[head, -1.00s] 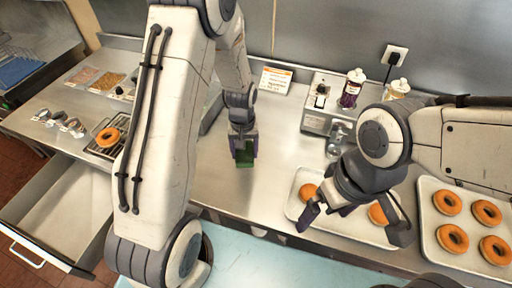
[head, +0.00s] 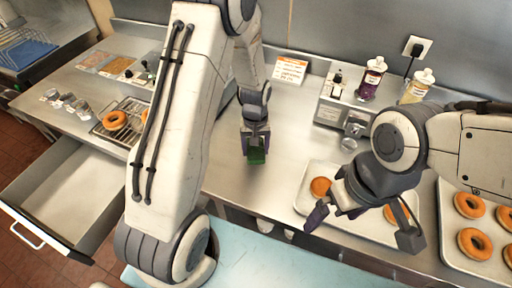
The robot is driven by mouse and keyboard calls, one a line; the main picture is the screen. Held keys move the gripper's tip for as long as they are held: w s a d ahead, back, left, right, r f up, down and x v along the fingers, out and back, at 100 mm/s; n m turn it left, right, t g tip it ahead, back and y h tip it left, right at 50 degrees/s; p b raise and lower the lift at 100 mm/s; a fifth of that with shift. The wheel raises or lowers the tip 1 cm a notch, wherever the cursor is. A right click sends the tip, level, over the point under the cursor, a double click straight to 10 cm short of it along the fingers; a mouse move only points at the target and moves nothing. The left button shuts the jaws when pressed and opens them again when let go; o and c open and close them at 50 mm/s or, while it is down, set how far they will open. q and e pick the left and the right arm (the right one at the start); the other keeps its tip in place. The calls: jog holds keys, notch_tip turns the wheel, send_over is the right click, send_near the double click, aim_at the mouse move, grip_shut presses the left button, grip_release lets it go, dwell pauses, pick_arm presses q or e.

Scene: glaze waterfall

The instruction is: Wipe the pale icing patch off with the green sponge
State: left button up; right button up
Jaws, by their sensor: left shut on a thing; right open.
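The green sponge (head: 257,157) is small and dark green. My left gripper (head: 256,146) points down and is shut on it, at the middle of the steel counter (head: 230,172). The sponge is at or just above the counter surface; I cannot tell if it touches. I cannot make out the pale icing patch; the sponge, gripper or my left arm may hide it. My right gripper (head: 360,222) is open and empty, with its fingers apart over the donut tray (head: 337,225).
Orange donuts (head: 321,187) lie on that tray and on a second tray (head: 445,238) at the right. A dispenser (head: 340,103) and bottles (head: 371,80) stand at the back. An open drawer (head: 75,205) juts out at the left, below a donut rack (head: 125,112).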

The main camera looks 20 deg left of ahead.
pick_arm(q)
jog(key=shift+f+b, duration=0.75)
jog(key=shift+f, duration=0.25)
dwell(0.5)
jog(key=shift+w, duration=0.1)
jog(key=shift+w+r+p, duration=0.15)
jog(key=shift+w+p, duration=0.2)
jog(key=shift+w, duration=1.5)
jog(key=shift+f, duration=0.2)
jog(key=shift+s+f, duration=0.15)
jog(key=shift+s, duration=1)
jog(key=shift+s+f, duration=0.15)
jog(key=shift+s, duration=0.95)
jog(key=shift+r, duration=0.1)
jog(key=r+p, duration=0.1)
jog(key=r, duration=0.1)
jog(key=r+p, duration=0.3)
jog(key=r, duration=0.1)
jog(key=shift+w+r+p, duration=0.1)
jog(key=shift+w+p, duration=0.15)
jog(key=shift+p, duration=0.15)
